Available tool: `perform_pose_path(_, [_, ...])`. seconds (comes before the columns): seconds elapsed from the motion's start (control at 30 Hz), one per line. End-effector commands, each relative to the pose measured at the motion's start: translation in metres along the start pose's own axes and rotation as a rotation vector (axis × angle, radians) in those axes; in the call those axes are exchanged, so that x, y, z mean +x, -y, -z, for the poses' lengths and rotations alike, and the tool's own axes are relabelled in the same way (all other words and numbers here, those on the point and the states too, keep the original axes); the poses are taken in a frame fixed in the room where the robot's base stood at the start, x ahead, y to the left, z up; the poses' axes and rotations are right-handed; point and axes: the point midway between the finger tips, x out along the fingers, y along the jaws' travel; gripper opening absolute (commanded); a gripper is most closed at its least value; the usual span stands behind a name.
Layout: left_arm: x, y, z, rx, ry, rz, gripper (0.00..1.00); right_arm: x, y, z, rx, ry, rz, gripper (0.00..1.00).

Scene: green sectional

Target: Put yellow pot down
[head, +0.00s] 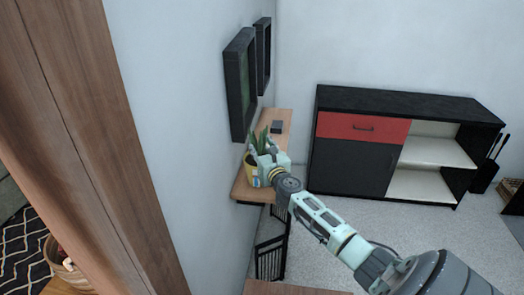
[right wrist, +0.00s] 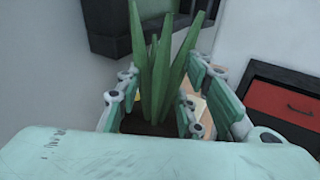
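The yellow pot (head: 250,169) is at the near end of a narrow wooden wall shelf (head: 242,190) in the head view. A spiky green plant (right wrist: 160,75) grows from it, with dark soil at its base. My right gripper (head: 261,160) reaches the pot from the right. In the right wrist view its fingers stand on both sides of the pot, close against it, with the leaves rising between them. Most of the pot is hidden there by my gripper. I cannot tell whether the pot's base touches the shelf. My left gripper is not in view.
A small dark object (head: 277,127) lies farther back on the shelf. Dark frames (head: 240,85) hang on the wall above it. A black cabinet with a red drawer (head: 362,127) stands to the right. A dark metal rack or chair (head: 270,250) is below the shelf.

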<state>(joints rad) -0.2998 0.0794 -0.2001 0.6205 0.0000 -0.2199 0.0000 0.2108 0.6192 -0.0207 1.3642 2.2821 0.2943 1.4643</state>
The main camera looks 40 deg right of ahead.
Motion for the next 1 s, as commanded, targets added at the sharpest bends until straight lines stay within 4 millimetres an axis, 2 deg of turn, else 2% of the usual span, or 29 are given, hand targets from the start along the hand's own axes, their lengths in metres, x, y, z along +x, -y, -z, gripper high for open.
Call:
perform_pose_path(0.17, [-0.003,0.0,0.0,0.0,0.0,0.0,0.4,-0.015,0.0,-0.001,-0.001,0.0,-0.002,0.34])
perform_pose_path(0.5, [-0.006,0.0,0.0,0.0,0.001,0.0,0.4,-0.081,-0.001,0.001,0.001,-0.002,-0.002,0.34])
perform_pose_path(0.63, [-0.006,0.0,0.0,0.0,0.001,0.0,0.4,-0.102,0.0,0.001,0.0,-0.002,-0.002,0.34])
perform_pose_path(0.8, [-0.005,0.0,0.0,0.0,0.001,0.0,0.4,-0.117,0.0,-0.001,-0.001,0.0,0.0,0.34])
perform_pose_path(1.0, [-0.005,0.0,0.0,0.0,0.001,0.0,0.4,-0.12,0.0,-0.002,0.0,0.001,0.0,0.34])
